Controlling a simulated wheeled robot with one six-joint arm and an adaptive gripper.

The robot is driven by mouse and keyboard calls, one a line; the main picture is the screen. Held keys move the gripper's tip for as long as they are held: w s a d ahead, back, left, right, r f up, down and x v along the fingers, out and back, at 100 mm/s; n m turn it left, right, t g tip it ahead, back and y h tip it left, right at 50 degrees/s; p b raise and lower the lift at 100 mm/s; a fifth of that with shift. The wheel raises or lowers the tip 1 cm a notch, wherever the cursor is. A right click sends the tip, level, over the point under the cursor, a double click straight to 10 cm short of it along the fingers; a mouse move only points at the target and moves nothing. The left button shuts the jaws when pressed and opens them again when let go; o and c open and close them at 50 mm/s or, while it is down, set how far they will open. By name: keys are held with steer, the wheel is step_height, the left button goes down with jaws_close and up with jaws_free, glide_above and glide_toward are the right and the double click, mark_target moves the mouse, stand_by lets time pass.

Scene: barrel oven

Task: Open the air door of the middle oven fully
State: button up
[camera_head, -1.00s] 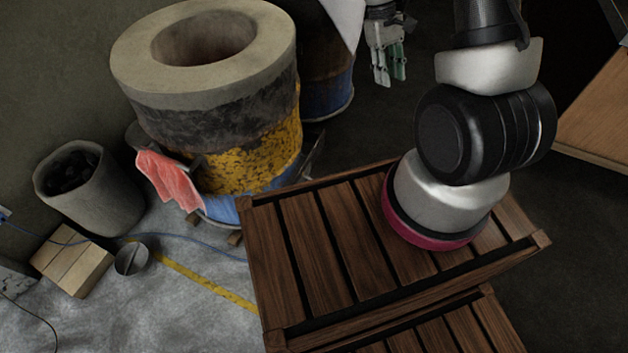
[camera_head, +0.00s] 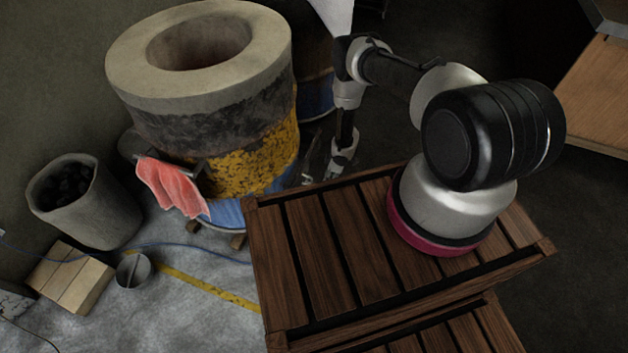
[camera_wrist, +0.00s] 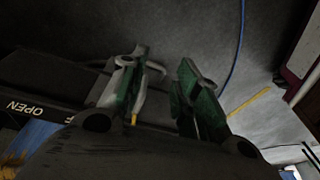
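The nearest barrel oven (camera_head: 250,155) has a thick pale rim, yellow flaking paint and a blue base. In the wrist view, a dark metal plate (camera_wrist: 50,78) with the upside-down word "OPEN" lies at the left, above a bit of blue and yellow barrel. It seems to be part of the air door; how far the door is open I cannot tell. My gripper (camera_wrist: 162,82) has its two green-padded fingers apart, beside the plate's right end. I see nothing clearly held between them. In the head view, my gripper (camera_head: 322,170) is low, right of the oven's base, small and partly unclear.
A slatted wooden crate (camera_head: 290,262) stands close in front of the gripper. A red cloth (camera_head: 170,187) hangs on the oven's front. Another barrel (camera_head: 316,92) stands behind. A coal bin (camera_head: 88,205), wood block (camera_head: 70,275) and metal cup (camera_head: 133,270) are at left. A blue cable crosses the floor.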

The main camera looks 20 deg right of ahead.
steer(key=w+a+r+n+t+y, duration=0.1)
steer(key=w+a+y, duration=0.1)
steer(key=w+a, duration=0.2)
steer(key=x, duration=0.7)
steer(key=shift+s+a, duration=0.15)
jaws_close()
